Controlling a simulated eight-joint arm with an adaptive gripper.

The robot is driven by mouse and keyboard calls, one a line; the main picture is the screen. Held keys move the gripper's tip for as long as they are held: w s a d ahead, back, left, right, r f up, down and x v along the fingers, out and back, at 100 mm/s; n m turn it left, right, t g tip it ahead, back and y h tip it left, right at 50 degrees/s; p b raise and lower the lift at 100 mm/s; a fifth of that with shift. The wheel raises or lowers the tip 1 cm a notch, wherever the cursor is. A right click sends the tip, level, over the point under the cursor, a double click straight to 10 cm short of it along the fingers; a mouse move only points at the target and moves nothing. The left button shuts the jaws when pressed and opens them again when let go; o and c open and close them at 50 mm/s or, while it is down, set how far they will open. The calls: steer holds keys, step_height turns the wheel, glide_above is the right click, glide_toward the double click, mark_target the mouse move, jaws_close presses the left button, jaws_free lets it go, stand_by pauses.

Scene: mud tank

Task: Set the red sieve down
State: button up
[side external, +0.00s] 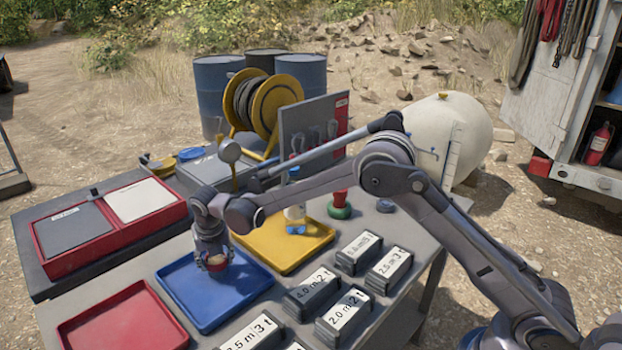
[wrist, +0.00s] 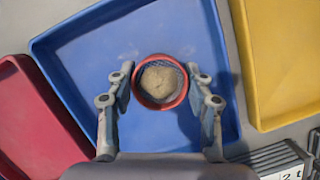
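The red sieve (wrist: 140,97) is a small round cup with a red rim and a dark mesh inside. A tan lump (wrist: 159,82) sits in it. My gripper (wrist: 160,80) has one finger on each side of the sieve, against its rim. In the side view my gripper (side external: 214,256) points down with the sieve (side external: 216,265) between its fingers, over the left part of the blue tray (side external: 247,284). I cannot tell whether the sieve's underside touches the tray floor. The rest of the blue tray looks empty.
A red tray (side external: 125,322) lies left of the blue one, and a yellow tray (side external: 262,248) holding a clear bottle (side external: 295,215) lies behind it. Several labelled dark blocks (side external: 312,290) stand to the right. A red two-panel case (side external: 70,262) is at the far left.

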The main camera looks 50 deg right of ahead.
steer(key=o, duration=0.4)
steer(key=shift+c, duration=0.2)
steer(key=shift+r, duration=0.1)
steer(key=v, duration=1.1)
steer(key=s+d+r+m, duration=0.5)
steer(key=s+r+m, duration=0.1)
steer(key=r+m, duration=0.1)
steer(key=s+d+r+m+t+y, duration=0.1)
steer(key=s+d+r+m+t, duration=0.15)
steer(key=s+d+m, duration=0.5)
steer(key=s+d+f+m, duration=0.1)
steer(key=s+f+m, duration=0.1)
steer(key=s+m, duration=0.6)
steer(key=s+d+f+m+t, duration=0.1)
steer(key=s+d+f+m, duration=0.1)
steer(key=s+m, duration=0.6)
steer(key=shift+d+m, duration=0.3)
steer(key=shift+m, duration=0.15)
steer(key=shift+s+t, duration=0.1)
steer(key=shift+t, duration=0.15)
